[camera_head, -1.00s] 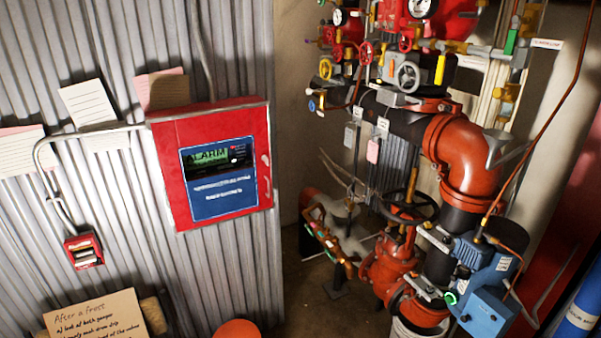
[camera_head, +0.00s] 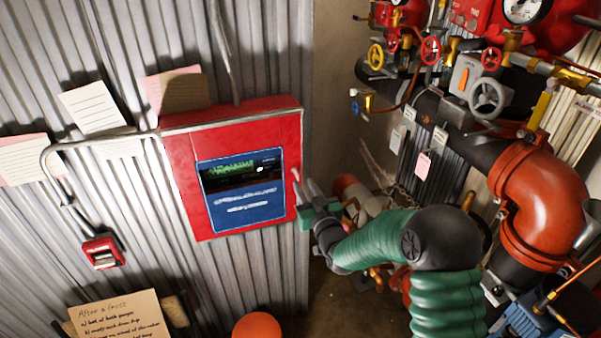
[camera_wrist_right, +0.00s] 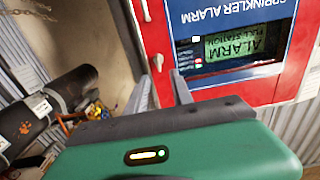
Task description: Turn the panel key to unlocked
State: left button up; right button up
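The red alarm panel (camera_head: 180,185) hangs on the corrugated wall, with a blue front and a lit display. In the right wrist view the panel (camera_wrist_right: 262,92) appears upside down and its display reads ALARM, PULL STATION. A small pale part, seemingly the key (camera_wrist_right: 157,62), shows on the panel edge near the gap between my fingertips. Its turn position is too small to tell. My right gripper (camera_head: 305,187) is at the panel's right edge. In the wrist view its two fingers (camera_wrist_right: 162,86) are apart with nothing clearly held. My left gripper is out of view.
Red and black pipes with valves (camera_head: 540,195) fill the right side, close to my right arm. A small red pull station (camera_head: 102,253) is on the wall at the left. Paper notes (camera_head: 92,107) and a cardboard sign (camera_head: 118,315) are near it.

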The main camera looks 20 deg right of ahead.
aim_at(298, 177)
jog(key=w, duration=0.3)
jog(key=w+p, duration=0.1)
jog(key=w, duration=0.1)
jog(key=shift+w+a+f, duration=0.15)
jog(key=shift+a+f, duration=0.1)
jog(key=shift+f, duration=0.05)
jog(key=shift+w+d+f, duration=0.1)
jog(key=shift+w+d, duration=0.1)
jog(key=shift+w, duration=0.15)
jog(key=shift+s+d, duration=0.2)
jog(key=shift+s, duration=0.1)
jog(key=shift+c, duration=0.2)
jog(key=shift+r, duration=0.2)
jog(key=c, duration=0.5)
jog(key=shift+a, duration=0.25)
grip_shut()
